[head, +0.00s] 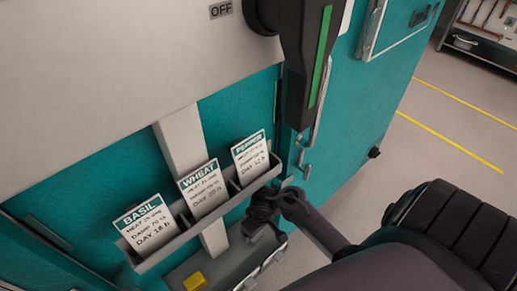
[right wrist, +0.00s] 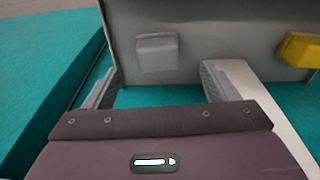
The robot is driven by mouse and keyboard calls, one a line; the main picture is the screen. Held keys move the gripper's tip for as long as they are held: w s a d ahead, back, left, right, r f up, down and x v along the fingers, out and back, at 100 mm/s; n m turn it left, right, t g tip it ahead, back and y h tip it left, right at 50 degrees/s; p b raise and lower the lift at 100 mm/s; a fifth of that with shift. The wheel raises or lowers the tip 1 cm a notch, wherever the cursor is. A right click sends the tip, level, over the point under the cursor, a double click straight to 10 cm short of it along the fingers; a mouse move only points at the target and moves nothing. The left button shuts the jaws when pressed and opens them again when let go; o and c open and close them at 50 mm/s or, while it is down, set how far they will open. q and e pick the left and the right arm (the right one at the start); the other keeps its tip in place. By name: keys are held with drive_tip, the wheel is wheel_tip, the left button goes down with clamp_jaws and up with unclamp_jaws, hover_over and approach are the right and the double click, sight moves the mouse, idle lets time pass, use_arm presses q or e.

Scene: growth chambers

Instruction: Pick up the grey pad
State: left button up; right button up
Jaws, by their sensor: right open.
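The grey pad (right wrist: 156,48) is a small light grey block on a grey metal ledge (right wrist: 215,22) in the right wrist view. It lies ahead of my right gripper (right wrist: 158,85), roughly centred between its two fingers. The fingers are spread apart with nothing between them, and they appear short of the pad. In the head view my right gripper (head: 264,208) is by the lower ledge, beside the right end of the card rack. I cannot make out the pad there; the gripper seems to hide it. My left gripper is not in view.
A yellow block (right wrist: 300,50) sits right of the grey pad; it also shows in the head view (head: 195,281). A card rack (head: 160,256) with BASIL, WHEAT and PEPPER cards is close above. A dark lever with a green stripe (head: 305,70) hangs above. Open floor lies right.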

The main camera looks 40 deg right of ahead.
drive_tip(key=shift+w+a+f, duration=0.2)
drive_tip(key=shift+w+f, duration=0.05)
drive_tip(key=shift+f, duration=0.2)
drive_tip(key=f, duration=0.2)
drive_tip(key=w+f, duration=0.1)
drive_tip(key=f, duration=0.1)
drive_tip(key=f+b, duration=0.1)
drive_tip(key=f, duration=0.1)
drive_tip(key=shift+w+d+f, duration=0.2)
drive_tip(key=shift+w+d, duration=0.05)
drive_tip(key=shift+d, duration=0.05)
drive_tip(key=shift+c, duration=0.4)
drive_tip(key=c, duration=1)
